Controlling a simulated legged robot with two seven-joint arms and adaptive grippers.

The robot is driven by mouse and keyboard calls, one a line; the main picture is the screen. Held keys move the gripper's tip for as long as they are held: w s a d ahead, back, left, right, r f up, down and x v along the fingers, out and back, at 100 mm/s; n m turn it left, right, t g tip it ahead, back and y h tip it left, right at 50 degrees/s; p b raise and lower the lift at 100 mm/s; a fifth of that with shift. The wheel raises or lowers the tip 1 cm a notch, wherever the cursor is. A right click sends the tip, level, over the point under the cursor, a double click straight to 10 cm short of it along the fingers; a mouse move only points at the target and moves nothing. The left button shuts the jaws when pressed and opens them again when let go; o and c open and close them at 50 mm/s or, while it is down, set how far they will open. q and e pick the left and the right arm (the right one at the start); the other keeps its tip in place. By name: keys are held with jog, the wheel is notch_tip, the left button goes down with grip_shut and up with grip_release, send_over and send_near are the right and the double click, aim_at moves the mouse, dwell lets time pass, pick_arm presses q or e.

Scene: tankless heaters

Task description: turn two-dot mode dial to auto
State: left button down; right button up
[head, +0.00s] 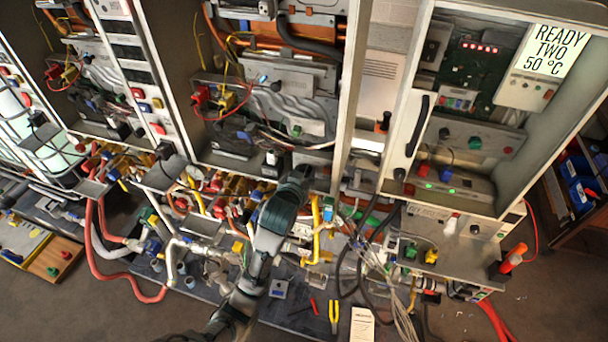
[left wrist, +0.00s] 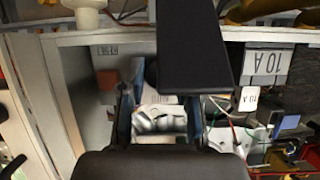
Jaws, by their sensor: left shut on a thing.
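My left gripper (head: 299,172) reaches up from the bottom of the head view to the lower edge of the middle heater cabinet. In the left wrist view its two fingers (left wrist: 160,112) stand on either side of a pale, silvery dial (left wrist: 160,122) and are shut on it. Small upside-down lettering shows beside the dial, too blurred to read surely. A black bar covers part of this view. I cannot make out dots on the dial or where it points. In the head view the arm hides the dial. My right gripper is not in view.
The right cabinet carries a sign (head: 553,50) reading "READY TWO 50 °C" and a black door handle (head: 417,125). Pipes, yellow valves (head: 317,230) and loose cables (head: 395,285) crowd the space below. Two "10 A" labels (left wrist: 265,62) show in the left wrist view.

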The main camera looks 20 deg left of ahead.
pick_arm(q)
jog(key=shift+n+h, duration=0.6)
jog(key=shift+n, duration=0.1)
jog(key=c, duration=1.1)
grip_release()
jog(key=o, duration=0.3)
jog(key=shift+w, duration=0.15)
jog(key=v, duration=0.7)
